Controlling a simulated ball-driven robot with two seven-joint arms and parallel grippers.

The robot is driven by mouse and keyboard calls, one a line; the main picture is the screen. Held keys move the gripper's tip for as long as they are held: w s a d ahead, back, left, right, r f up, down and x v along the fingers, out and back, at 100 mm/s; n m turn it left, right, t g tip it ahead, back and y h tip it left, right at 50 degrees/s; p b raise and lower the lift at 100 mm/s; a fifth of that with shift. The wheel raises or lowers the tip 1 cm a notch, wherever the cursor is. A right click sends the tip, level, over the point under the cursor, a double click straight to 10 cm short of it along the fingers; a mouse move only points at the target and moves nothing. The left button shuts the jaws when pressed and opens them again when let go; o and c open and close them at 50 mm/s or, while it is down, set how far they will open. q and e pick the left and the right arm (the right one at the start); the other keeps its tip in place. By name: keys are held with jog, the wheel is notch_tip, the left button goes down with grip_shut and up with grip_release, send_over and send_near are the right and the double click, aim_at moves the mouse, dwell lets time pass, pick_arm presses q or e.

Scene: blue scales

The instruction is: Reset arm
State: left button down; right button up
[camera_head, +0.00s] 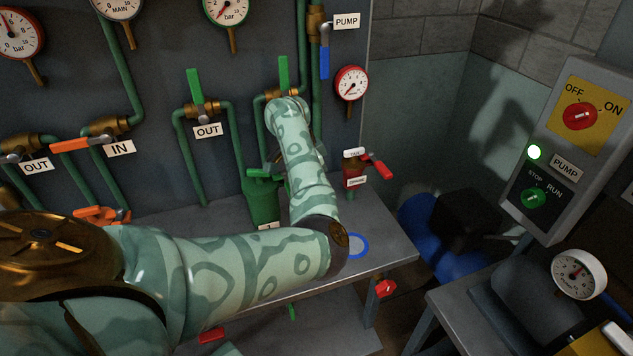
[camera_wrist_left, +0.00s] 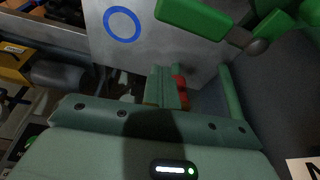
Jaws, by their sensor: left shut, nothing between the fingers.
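My left arm (camera_head: 240,270) comes in from the left in the head view, with its camouflage-patterned forearm (camera_head: 305,165) rising toward the pipe panel. Its far end is in front of a valve with an upright green handle (camera_head: 283,73). My left gripper is largely hidden there by the arm. In the left wrist view my left gripper (camera_wrist_left: 166,85) is shut and holds nothing. A green bar (camera_wrist_left: 205,20) crosses above the fingers, apart from them in the picture. My right gripper is in neither view.
The panel carries gauges (camera_head: 352,84), another green-handled valve (camera_head: 195,88) and an orange handle (camera_head: 70,146). A green container (camera_head: 263,200) and a blue ring (camera_head: 354,246) are on the metal bench (camera_head: 385,240). A pump switch box (camera_head: 565,160) is at the right.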

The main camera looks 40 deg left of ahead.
pick_arm(q)
jog(key=p+v, duration=0.2)
jog(key=v, duration=0.7)
jog(key=shift+s+a+f, duration=0.2)
jog(key=shift+s+a, duration=0.15)
jog(key=shift+s, duration=0.05)
